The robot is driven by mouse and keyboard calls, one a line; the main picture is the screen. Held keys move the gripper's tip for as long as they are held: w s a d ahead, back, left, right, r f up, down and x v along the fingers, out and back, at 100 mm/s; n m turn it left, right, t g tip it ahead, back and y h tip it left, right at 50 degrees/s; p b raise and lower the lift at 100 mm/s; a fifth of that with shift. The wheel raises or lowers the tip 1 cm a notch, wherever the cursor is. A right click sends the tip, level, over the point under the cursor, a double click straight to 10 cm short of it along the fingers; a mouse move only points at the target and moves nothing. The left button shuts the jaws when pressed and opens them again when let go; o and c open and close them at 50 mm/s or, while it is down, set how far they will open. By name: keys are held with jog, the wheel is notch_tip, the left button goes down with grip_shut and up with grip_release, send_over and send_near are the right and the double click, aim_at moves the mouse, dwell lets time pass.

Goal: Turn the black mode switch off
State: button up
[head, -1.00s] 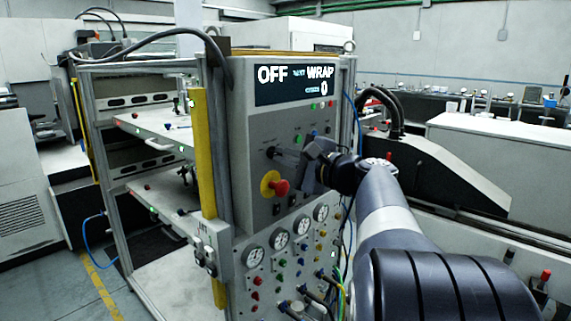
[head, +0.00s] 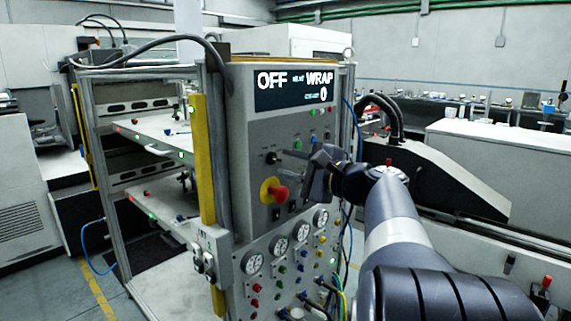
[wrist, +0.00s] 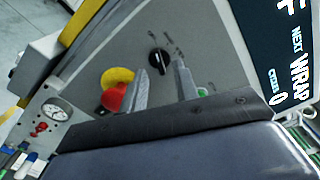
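The black mode switch (head: 272,157) is a small round knob on the grey control panel (head: 252,140). In the wrist view the switch (wrist: 159,61) shows a raised grip bar with a light mark; the lettering around it is too small to read. My gripper (wrist: 162,72) is open and empty. Its two grey fingers point at the panel, one to each side of the switch in the picture, and do not grip it. In the head view my gripper (head: 303,163) is just right of the switch. The display (head: 290,86) reads OFF, NEXT WRAP and 0.
A red emergency button on a yellow base (head: 273,190) sits just below the switch. Small coloured buttons (head: 312,138) are above right. Gauges (head: 278,245) and several knobs fill the lower panel. A yellow post (head: 204,150) stands at the panel's left.

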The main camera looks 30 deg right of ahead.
jog(key=v, duration=0.9)
jog(key=shift+b, duration=0.45)
jog(key=shift+w+a, duration=0.1)
jog(key=shift+w, duration=0.05)
jog(key=p+x, duration=0.1)
jog(key=x, duration=1)
jog(key=shift+r+p, duration=0.15)
jog(key=shift+p, duration=0.55)
jog(key=shift+m, duration=0.4)
jog(key=shift+s, duration=0.25)
jog(key=shift+f, duration=0.25)
